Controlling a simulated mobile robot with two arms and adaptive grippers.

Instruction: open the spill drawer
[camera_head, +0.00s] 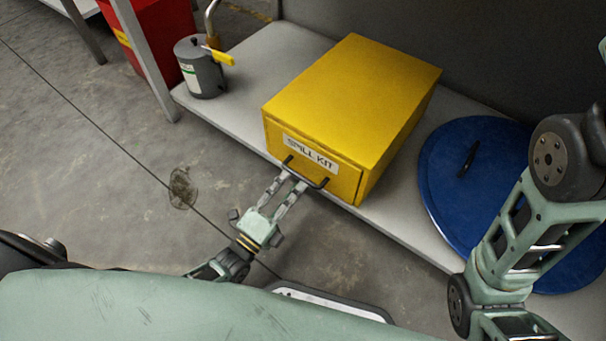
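The spill drawer is the front of a yellow box (352,90) labelled "SPILL KIT", which sits on a grey shelf. Its front panel (345,182) looks flush with the box, so the drawer appears closed. A dark bar handle (316,184) runs across the panel below the label. My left gripper (293,178) is at the left and middle part of the handle, with its two fingers apart and their tips at the bar. Whether the tips touch the bar is hard to tell. My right arm shows at the right, but its gripper is out of view.
A blue round lid (450,190) with a dark handle lies right of the box, partly behind my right arm. A grey canister (201,72) with a yellow lever stands left on the shelf (245,118). A red bin (160,30) is beyond. The floor before the shelf is mostly clear.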

